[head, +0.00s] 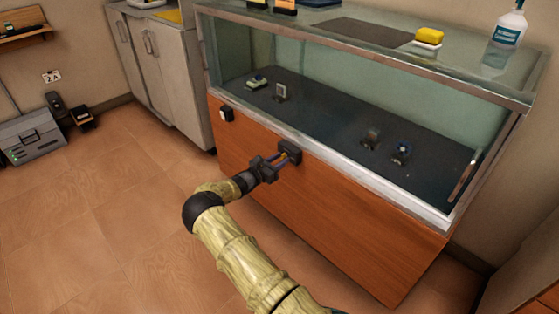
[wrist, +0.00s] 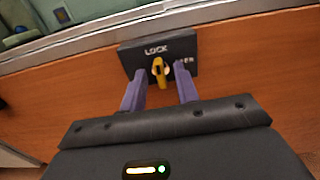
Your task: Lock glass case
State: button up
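The glass case (head: 330,95) has a glass top section over a wooden base. A black lock panel (head: 290,152) is mounted on the front of the wood, just under the metal edge. In the wrist view the lock panel (wrist: 182,52) reads "LOCK" at top, with a partly covered word at right. A yellow key-like knob (wrist: 159,70) sticks out of it, roughly upright. My gripper (head: 284,158) is at the panel. In the wrist view my gripper's purple fingers (wrist: 161,92) stand apart on either side of the knob, with gaps visible; contact at the tips is unclear.
A small white-and-black device (head: 226,114) is on the case front at left. A bottle (head: 506,38) and a yellow sponge-like item (head: 429,36) stand on the glass top. Several small items lie inside. A grey cabinet (head: 165,75) stands at left. The floor at left is mostly clear.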

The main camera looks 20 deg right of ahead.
jog(key=p+v, duration=0.2)
jog(key=v, duration=1.5)
jog(key=shift+a+p, duration=0.15)
jog(key=shift+p, duration=0.2)
jog(key=shift+s, duration=0.1)
jog(key=s+d+r+m+g+y, duration=0.2)
jog(key=s+d+m+g+y, duration=0.15)
jog(key=s+m, duration=0.2)
jog(key=s+d+r+m+g+y, duration=0.2)
jog(key=s+m+g+y, duration=0.25)
jog(key=s, duration=0.25)
jog(key=s+a+r+m+t+y, duration=0.2)
jog(key=s+a+r+m+y, duration=0.4)
jog(key=s, duration=0.3)
jog(key=s+a+r+m+t+y, duration=0.2)
jog(key=s+a+r+m+y, duration=0.15)
jog(key=s+r+m, duration=0.4)
notch_tip(320, 180, up, 30)
jog(key=s+n+p, duration=0.1)
jog(key=s+p, duration=0.1)
jog(key=p, duration=2.7)
jog(key=shift+s+p, duration=0.3)
jog(key=shift+h, duration=0.25)
